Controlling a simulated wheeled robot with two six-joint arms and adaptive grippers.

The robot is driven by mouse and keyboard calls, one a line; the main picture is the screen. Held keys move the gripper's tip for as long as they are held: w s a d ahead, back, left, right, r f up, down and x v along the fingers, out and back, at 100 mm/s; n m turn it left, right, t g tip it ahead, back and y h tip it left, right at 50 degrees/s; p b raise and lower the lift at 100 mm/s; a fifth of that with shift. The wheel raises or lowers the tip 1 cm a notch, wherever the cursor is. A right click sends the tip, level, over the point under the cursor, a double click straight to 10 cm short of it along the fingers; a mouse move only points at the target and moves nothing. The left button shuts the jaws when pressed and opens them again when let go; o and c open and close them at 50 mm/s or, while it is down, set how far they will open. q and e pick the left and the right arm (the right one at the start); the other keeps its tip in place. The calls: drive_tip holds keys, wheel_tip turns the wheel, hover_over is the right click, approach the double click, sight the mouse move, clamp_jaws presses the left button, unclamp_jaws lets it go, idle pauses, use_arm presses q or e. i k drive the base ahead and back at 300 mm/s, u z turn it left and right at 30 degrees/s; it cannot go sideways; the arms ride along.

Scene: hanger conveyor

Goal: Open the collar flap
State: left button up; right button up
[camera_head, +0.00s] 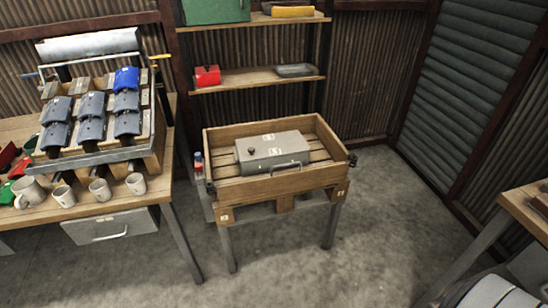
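A wooden collar (240,190) stands on a slatted wooden pallet on a metal-legged stand in the middle of the view. Its front board, apparently the flap, is upright and closes the near side. Small dark fittings (352,159) show at the front right corner, and another dark fitting (210,187) shows at the front left corner. A grey metal case (262,150) with a handle and a dark knob lies inside the collar on the slats. The front board hides part of the inside. Neither of my grippers is in view.
A bench (100,207) at left carries a rack of grey and blue pieces (90,105) and several mugs (135,184). Wall shelves (250,80) hold a red box (207,76) behind the collar. Another table (520,215) stands at right. The floor (290,270) in front is clear.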

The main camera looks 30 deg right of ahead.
sight(235, 193)
drive_tip(key=i, duration=0.35)
drive_tip(key=z, duration=0.9)
